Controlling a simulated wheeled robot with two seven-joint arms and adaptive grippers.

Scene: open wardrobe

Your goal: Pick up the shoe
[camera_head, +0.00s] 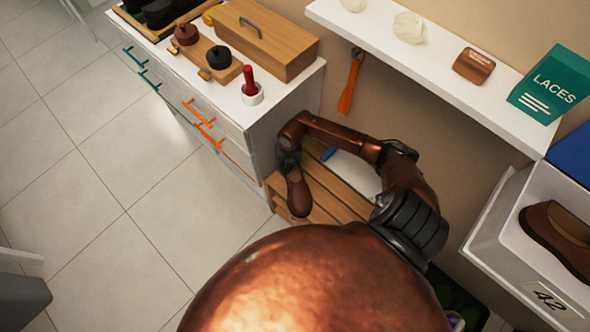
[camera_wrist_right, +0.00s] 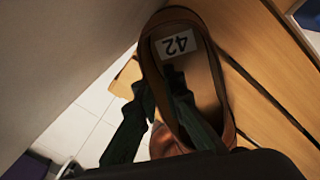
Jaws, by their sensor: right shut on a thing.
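A brown shoe (camera_head: 298,192) hangs toe-down over the slatted wooden bench beside the white drawer cabinet. In the right wrist view the shoe (camera_wrist_right: 223,85) shows its opening and an insole label reading 42. My right gripper (camera_head: 288,160) is shut on the shoe. In the right wrist view one finger is inside the opening and the other is outside the side wall. Whether the shoe touches the bench is hard to tell. A matching brown shoe (camera_head: 561,238) lies in an open white box (camera_head: 505,225) marked 42 at the right. My left gripper is not in view.
The cabinet top carries a wooden box (camera_head: 265,38) and shoe-care items. An orange shoehorn (camera_head: 351,82) hangs under the white shelf (camera_head: 430,65).

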